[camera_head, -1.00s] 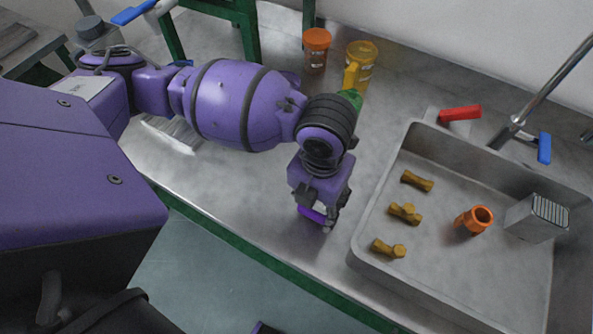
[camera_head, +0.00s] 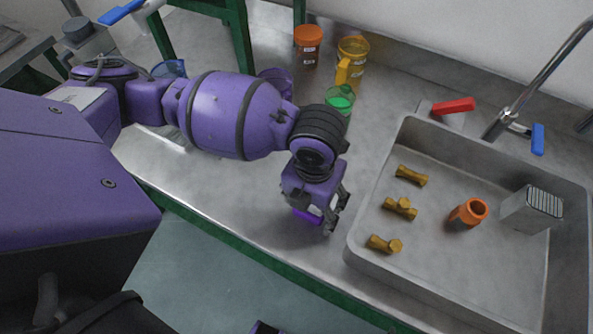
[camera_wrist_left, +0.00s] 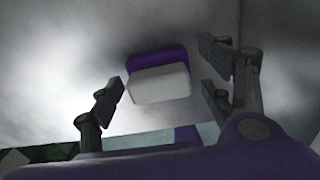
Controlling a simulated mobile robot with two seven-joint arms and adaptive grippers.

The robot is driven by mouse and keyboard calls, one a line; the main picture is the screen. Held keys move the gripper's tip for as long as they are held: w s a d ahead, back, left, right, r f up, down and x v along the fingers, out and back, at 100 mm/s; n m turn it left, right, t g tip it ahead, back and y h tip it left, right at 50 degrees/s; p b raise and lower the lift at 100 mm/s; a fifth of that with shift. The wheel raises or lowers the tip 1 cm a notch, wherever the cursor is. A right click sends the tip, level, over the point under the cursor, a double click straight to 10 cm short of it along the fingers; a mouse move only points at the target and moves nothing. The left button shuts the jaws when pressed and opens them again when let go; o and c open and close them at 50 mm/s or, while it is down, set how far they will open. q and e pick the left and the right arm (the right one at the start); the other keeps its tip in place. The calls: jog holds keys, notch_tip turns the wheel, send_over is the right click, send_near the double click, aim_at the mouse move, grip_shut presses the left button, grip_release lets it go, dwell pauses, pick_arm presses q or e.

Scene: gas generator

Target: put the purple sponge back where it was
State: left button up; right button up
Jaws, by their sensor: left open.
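The purple sponge (camera_head: 307,216) is partly hidden under my left gripper on the metal counter, just left of the sink. In the left wrist view the sponge (camera_wrist_left: 158,77) shows a purple layer and a pale layer, between the fingers with a gap on each side. My left gripper (camera_head: 322,217) points down with its fingers apart; in the left wrist view the gripper (camera_wrist_left: 165,90) is open and touches nothing that I can see. My right gripper is not in view.
The sink (camera_head: 400,277) holds several brass fittings (camera_head: 400,208), an orange fitting (camera_head: 467,214) and a grey block (camera_head: 532,208). Orange (camera_head: 308,45) and yellow (camera_head: 351,60) containers and a green cup (camera_head: 340,98) stand on the counter behind. The counter's front edge is close.

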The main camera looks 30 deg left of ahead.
pick_arm(q)
jog(key=shift+w+r, duration=0.1)
jog(key=shift+r, duration=0.1)
notch_tip(320, 180, up, 12)
jog(key=p, duration=0.1)
jog(key=shift+p, duration=0.3)
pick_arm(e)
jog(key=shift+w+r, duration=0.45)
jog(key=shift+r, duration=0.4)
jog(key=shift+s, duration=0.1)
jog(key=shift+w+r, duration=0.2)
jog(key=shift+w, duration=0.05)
pick_arm(q)
jog(key=shift+d, duration=0.1)
